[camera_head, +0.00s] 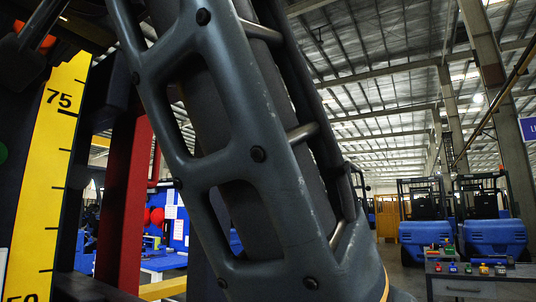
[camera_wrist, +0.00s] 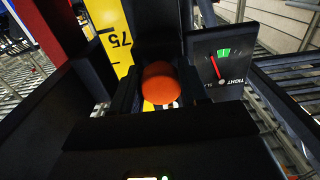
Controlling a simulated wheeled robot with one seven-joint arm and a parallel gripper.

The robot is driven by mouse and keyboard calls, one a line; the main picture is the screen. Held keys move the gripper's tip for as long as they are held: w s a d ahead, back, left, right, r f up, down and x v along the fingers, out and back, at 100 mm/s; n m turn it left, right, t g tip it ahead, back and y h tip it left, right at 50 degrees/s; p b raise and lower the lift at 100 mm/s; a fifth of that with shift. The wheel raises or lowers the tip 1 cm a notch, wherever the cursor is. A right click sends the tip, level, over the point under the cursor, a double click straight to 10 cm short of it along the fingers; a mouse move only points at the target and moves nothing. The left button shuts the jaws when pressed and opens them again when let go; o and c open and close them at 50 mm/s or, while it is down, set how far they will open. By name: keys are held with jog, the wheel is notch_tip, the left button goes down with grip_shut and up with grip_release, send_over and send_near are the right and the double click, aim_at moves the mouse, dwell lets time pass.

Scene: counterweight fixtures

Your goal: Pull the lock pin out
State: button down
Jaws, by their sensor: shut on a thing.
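The lock pin's orange, rounded knob (camera_wrist: 160,84) is in the middle of the wrist view, in front of a dark upright block. My gripper (camera_wrist: 157,92) is shut on it, with dark fingers to either side. The pin's shaft is hidden behind the knob, so I cannot tell how far it is seated. In the head view, part of an orange knob (camera_head: 36,37) shows at the top left behind dark parts. My grey arm covers the middle of that view.
A yellow scale (camera_head: 45,190) marked 75 stands at the left, beside a red post (camera_head: 122,195). A dial (camera_wrist: 222,60) with a red needle, a green patch and the word TIGHT is right of the knob. Blue vehicles (camera_head: 425,238) and a grey cabinet (camera_head: 480,287) stand far right.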

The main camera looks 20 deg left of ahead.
jog(key=v, duration=0.5)
jog(key=shift+d, duration=0.15)
jog(key=c, duration=0.6)
grip_release()
jog(key=shift+d, duration=0.1)
jog(key=v, duration=0.7)
jog(key=shift+d+b, duration=0.3)
jog(key=shift+d, duration=0.1)
jog(key=shift+s, duration=0.15)
